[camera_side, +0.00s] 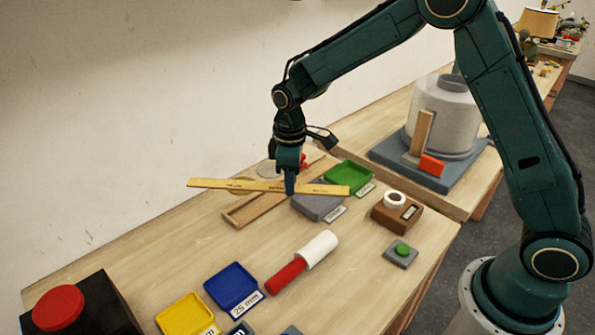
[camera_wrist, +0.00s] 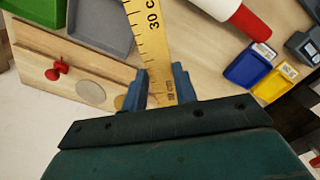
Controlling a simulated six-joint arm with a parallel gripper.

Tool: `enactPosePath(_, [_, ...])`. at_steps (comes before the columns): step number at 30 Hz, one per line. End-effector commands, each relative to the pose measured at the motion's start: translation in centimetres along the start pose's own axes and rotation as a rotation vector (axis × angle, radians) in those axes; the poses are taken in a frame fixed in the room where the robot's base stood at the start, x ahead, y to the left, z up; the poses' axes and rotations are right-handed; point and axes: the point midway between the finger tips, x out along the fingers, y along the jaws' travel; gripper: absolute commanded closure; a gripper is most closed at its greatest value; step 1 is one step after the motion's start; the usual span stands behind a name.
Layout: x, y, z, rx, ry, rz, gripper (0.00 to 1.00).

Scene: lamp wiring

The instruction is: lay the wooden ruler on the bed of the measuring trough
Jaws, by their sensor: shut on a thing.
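The wooden ruler (camera_side: 320,189) is a long flat yellow strip with dark markings. My gripper (camera_side: 290,184) is shut on it near its middle and holds it up, roughly level, above the table. In the wrist view the ruler (camera_wrist: 148,35) runs up and away between the two blue fingers of my gripper (camera_wrist: 160,88), with "30 c" readable. A long wooden piece, apparently the measuring trough (camera_side: 245,211), lies on the table below and behind the ruler. In the wrist view it is a wooden board (camera_wrist: 45,48) with a red knob; the ruler and gripper hide part of it in the side view.
Green (camera_side: 349,175), grey (camera_side: 318,207), blue (camera_side: 233,288) and yellow (camera_side: 184,315) trays stand on the table. A red and white cylinder (camera_side: 302,262) lies at the front. A brown block with a white ring (camera_side: 396,213) and a green button (camera_side: 402,249) are at right.

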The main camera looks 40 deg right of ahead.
Motion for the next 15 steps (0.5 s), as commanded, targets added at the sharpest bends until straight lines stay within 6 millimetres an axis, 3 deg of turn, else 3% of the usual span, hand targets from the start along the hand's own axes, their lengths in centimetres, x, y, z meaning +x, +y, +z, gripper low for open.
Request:
enactPosePath(6, [-2.9,-1.7,-4.2,-0.309,0.004,0.002,0.94])
enactPosePath(15, [-6.5,-4.5,-8.4,-0.693,0.002,0.001,0.94])
